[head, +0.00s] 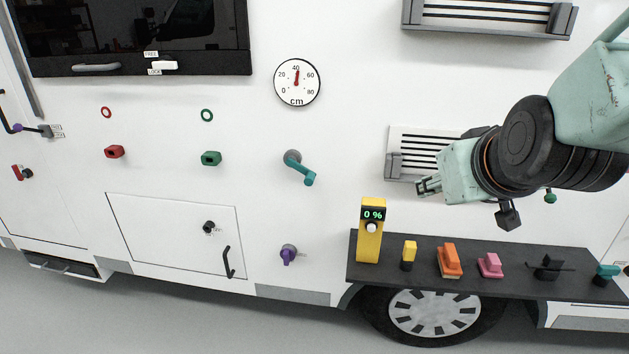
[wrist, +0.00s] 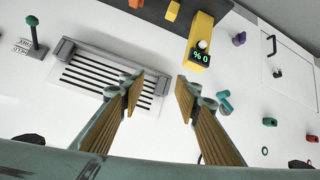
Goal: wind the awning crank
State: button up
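A teal crank (head: 301,168) sits on the white motorhome wall in the head view. Its round grey hub is at the upper left and its handle points down and right. A round cm dial (head: 297,82) is above it, with its needle close to 40. The crank also shows in the wrist view (wrist: 224,102), right of the fingers. My gripper (head: 424,187) is to the right of the crank in the head view, clear of it. In the wrist view my gripper (wrist: 160,88) is open, with nothing between its fingers.
A dark shelf (head: 410,279) below my gripper holds a yellow 0 % meter (head: 369,238) and several coloured blocks. A slatted vent (head: 400,165) is behind my gripper. A purple knob (head: 288,255) is below the crank; red (head: 115,152) and green (head: 211,158) fittings are left.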

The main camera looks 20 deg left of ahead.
jog(key=w+a+f+n+t+b, duration=0.1)
jog(key=w+a+f, duration=0.2)
jog(key=w+a, duration=0.1)
jog(key=w+a+f+n+t+y+b, duration=0.1)
jog(key=w+a+f+t, duration=0.1)
jog(key=w+a, duration=0.3)
jog(key=w+a+f+n+t+y+b, duration=0.1)
jog(key=w+a+f+n+t+b, duration=0.1)
jog(key=w+a+f, duration=0.2)
jog(key=shift+w+a+f, duration=0.1)
jog(key=shift+w+a, duration=0.05)
jog(key=shift+a, duration=1.5)
jog(key=a+f+n+t+y+b, duration=0.2)
jog(key=a+f, duration=0.3)
jog(key=a, duration=0.2)
jog(key=n+t+y+b, duration=0.1)
jog(key=n+t+y, duration=0.1)
jog(key=n, duration=0.1)
send_near(310, 184)
jog(key=d, duration=0.1)
jog(key=shift+s+a+f, duration=0.15)
jog(key=shift+s+f, duration=0.05)
jog(key=shift+s, duration=0.5)
jog(key=shift+w+a, duration=0.1)
jog(key=shift+w, duration=0.05)
jog(key=shift+b+x, duration=0.35)
jog(key=shift+x, duration=6.35)
jog(key=shift+r, duration=0.1)
